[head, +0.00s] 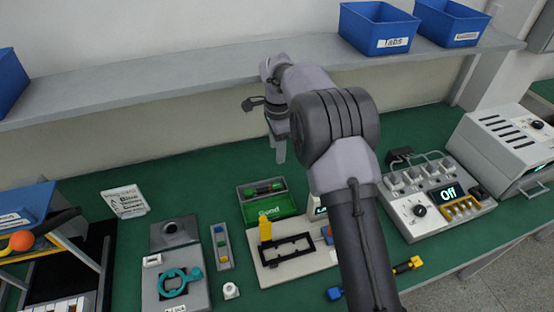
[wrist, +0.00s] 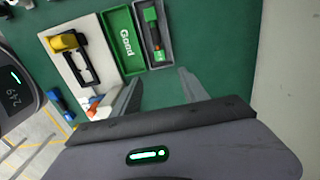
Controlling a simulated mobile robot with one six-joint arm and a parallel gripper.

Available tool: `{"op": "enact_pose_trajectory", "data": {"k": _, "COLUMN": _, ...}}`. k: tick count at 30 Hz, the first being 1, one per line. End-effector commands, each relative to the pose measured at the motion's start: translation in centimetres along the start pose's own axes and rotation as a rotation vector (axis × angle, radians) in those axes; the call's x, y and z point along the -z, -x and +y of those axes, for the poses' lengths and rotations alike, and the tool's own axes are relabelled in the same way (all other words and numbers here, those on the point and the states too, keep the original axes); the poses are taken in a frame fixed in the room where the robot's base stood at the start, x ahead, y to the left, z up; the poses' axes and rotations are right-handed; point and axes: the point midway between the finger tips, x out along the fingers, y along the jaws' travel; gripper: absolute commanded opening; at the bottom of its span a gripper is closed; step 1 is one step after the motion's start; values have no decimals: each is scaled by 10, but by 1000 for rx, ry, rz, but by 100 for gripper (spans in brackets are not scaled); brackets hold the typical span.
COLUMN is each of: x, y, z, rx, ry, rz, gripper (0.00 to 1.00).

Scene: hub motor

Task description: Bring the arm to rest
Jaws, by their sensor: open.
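My arm reaches forward over the green bench in the head view. My gripper (head: 279,152) hangs at its end, pointing down above the bench mat and behind the green "Good" tray (head: 270,208). In the wrist view my gripper (wrist: 158,90) has its two fingers apart, with only green mat between them. The "Good" tray also shows there (wrist: 127,62), beyond the fingers. A dark tray beside it holds a green and black part (wrist: 154,35). My forearm hides part of the bench in the head view.
A light fixture board (head: 265,268) with a yellow block and black frame lies in front. A control box (head: 440,225) reading "Off" stands right. A shelf (head: 170,85) with blue bins (head: 378,35) runs behind the arm. Green mat left of the gripper is clear.

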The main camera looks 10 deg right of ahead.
Motion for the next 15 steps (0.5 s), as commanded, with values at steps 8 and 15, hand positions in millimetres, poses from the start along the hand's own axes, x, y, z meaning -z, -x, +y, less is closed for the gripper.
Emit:
{"op": "enact_pose_trajectory", "data": {"k": 8, "x": 0, "y": 20, "z": 0, "rx": -2, "ry": -1, "rz": 1, "gripper": 52}}
{"op": "enact_pose_trajectory", "data": {"k": 15, "x": 0, "y": 22, "z": 1, "rx": 2, "ry": 4, "rz": 0, "gripper": 52}}
